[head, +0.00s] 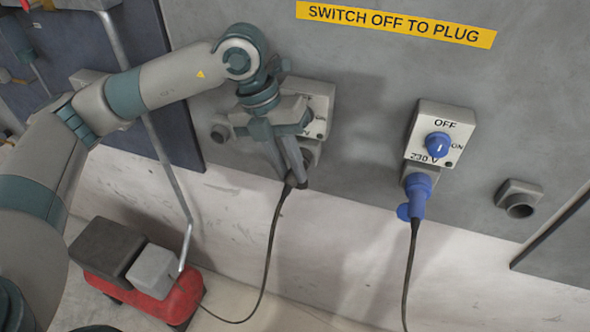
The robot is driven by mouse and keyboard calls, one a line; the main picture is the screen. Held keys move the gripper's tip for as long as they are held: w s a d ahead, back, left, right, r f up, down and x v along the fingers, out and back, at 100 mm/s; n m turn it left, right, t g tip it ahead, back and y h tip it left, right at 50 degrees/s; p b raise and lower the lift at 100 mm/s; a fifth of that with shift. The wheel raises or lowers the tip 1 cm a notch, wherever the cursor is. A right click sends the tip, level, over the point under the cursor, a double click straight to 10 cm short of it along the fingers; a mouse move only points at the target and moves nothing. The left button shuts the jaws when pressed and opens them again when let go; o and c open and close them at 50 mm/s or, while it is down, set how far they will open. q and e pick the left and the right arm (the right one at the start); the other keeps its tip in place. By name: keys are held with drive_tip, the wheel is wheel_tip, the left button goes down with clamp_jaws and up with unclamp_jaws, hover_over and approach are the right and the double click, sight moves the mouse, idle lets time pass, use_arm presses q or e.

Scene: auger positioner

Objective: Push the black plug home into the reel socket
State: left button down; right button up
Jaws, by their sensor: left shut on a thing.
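My left gripper (294,177) reaches down in front of the wall and is shut on the black plug (291,183). Only a small part of the plug shows between and below the fingers. A black cable hangs from the plug. A grey socket (313,148) sits just behind the fingers, under a pale switch box (320,104) that my gripper partly covers. I cannot tell how deep the plug sits in this socket, as its mouth is hidden. My right gripper is not in view.
To the right, a blue plug (417,193) sits at the socket under another switch box (443,120) with a blue knob. An empty grey pipe stub (519,200) is further right. A red wheeled machine (165,298) stands lower left, near a slanting metal pole (150,130).

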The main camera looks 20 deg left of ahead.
sight(283, 194)
use_arm(q)
drive_tip(key=shift+s, duration=0.2)
drive_tip(key=shift+s, duration=0.6)
drive_tip(key=shift+s+a+b, duration=0.1)
drive_tip(key=shift+s+b, duration=0.4)
drive_tip(key=shift+s, duration=1.15)
drive_tip(key=shift+s, duration=0.1)
